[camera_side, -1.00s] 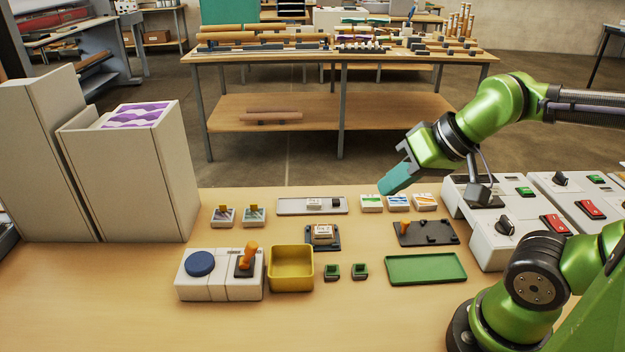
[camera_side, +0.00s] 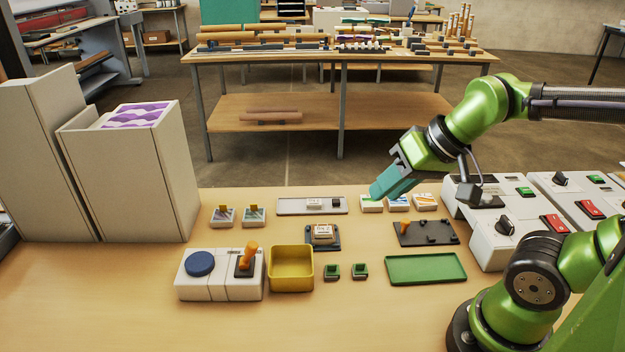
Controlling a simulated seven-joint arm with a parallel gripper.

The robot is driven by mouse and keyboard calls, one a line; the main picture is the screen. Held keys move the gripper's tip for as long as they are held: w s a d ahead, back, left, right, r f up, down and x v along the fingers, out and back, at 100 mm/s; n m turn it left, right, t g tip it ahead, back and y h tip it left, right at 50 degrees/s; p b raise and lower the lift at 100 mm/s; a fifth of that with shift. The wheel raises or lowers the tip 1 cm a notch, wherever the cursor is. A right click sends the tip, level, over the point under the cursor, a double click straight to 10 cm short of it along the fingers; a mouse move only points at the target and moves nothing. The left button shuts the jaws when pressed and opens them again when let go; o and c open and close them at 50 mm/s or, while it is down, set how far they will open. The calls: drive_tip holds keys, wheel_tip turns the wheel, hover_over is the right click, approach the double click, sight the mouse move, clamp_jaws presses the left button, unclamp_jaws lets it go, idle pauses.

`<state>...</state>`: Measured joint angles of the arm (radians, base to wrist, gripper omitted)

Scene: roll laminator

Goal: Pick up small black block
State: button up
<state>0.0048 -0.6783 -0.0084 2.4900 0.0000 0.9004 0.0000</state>
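A small black block (camera_side: 337,202) sits at the right end of a shallow grey tray (camera_side: 290,207), beside a white labelled block (camera_side: 314,203). My gripper (camera_side: 378,194), with teal fingers, is tilted down and left above the row of small white blocks, to the right of the grey tray. It is apart from the black block. The fingers overlap in this view, so I cannot see a gap between them. They partly cover the leftmost white block (camera_side: 371,207).
A dark tray (camera_side: 425,236) with black bits, a green tray (camera_side: 426,269), a yellow bin (camera_side: 291,270) and a dark holder (camera_side: 323,242) stand nearby. White control boxes (camera_side: 492,240) stand at right. Bare table lies at front left.

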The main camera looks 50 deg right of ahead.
drive_tip(key=w+d+f+m+g, duration=0.25)
drive_tip(key=w+d, duration=0.25)
drive_tip(key=w, duration=0.5)
drive_tip(key=m+g+h, duration=0.2)
drive_tip(key=g, duration=0.2)
hover_over(336, 200)
wheel_tip(336, 200, down, 3)
drive_tip(key=f, duration=1)
drive_tip(key=shift+s+a+f, duration=0.2)
drive_tip(key=shift+s+f, duration=0.05)
drive_tip(key=shift+f, duration=0.15)
drive_tip(key=shift+w+d+f, duration=0.1)
drive_tip(key=shift+f, duration=1.5)
drive_tip(key=shift+w+d+f, duration=0.1)
drive_tip(key=shift+f, duration=1.45)
clamp_jaws()
